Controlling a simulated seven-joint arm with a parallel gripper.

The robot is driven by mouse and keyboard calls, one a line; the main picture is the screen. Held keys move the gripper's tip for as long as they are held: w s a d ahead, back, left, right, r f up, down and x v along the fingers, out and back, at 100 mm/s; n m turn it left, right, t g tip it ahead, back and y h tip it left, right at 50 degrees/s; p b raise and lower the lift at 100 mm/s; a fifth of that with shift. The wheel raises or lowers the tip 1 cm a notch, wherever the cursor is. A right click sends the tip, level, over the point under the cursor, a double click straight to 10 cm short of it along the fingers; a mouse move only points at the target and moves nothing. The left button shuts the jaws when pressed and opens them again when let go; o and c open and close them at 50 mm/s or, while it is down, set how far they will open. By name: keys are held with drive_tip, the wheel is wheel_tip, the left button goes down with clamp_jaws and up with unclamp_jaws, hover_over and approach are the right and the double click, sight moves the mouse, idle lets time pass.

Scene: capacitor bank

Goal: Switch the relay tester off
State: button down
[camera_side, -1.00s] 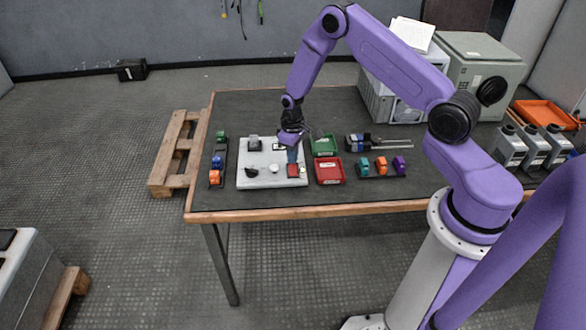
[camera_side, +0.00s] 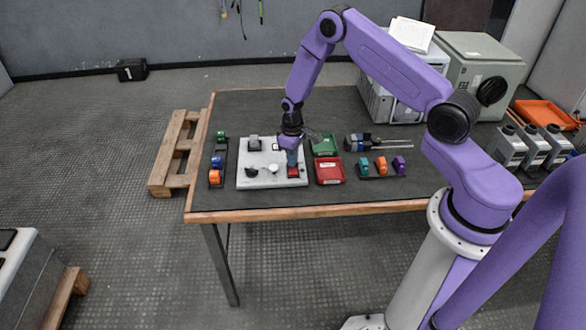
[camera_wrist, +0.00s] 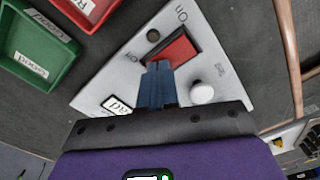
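The relay tester is a pale panel (camera_side: 246,179) on the table, also in the wrist view (camera_wrist: 222,70). It carries a red rocker switch (camera_wrist: 184,48) between an "On" label and what looks like an "Off" label; the switch also shows in the side view (camera_side: 293,173). I cannot tell which side of the rocker is down. My gripper (camera_side: 292,163) points down over the switch. In the wrist view its blue fingers (camera_wrist: 158,66) are together, with nothing seen between them, their tips at the rocker's near edge. Whether they touch it is unclear.
A white knob (camera_wrist: 202,92) sits beside the fingers. A green tray (camera_side: 324,146) and a red tray (camera_side: 330,171) stand right of the panel. Coloured parts stand in racks on both sides (camera_side: 216,162) (camera_side: 381,166). The table front is clear.

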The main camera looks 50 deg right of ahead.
drive_tip(key=shift+r, duration=3.45)
drive_tip(key=shift+a, duration=0.1)
drive_tip(key=s+a+r+n, duration=0.5)
drive_tip(key=s+a+r, duration=0.9)
drive_tip(key=a+r, duration=0.15)
drive_tip(key=s+d+r+n, duration=0.1)
drive_tip(key=s+r+n, duration=0.1)
drive_tip(key=s, duration=0.8)
drive_tip(key=s+d+r+n, duration=0.2)
drive_tip(key=s+r, duration=0.2)
drive_tip(key=s, duration=0.6)
drive_tip(key=shift+s+r+n, duration=0.25)
drive_tip(key=shift+s+n, duration=0.05)
drive_tip(key=shift+s, duration=0.1)
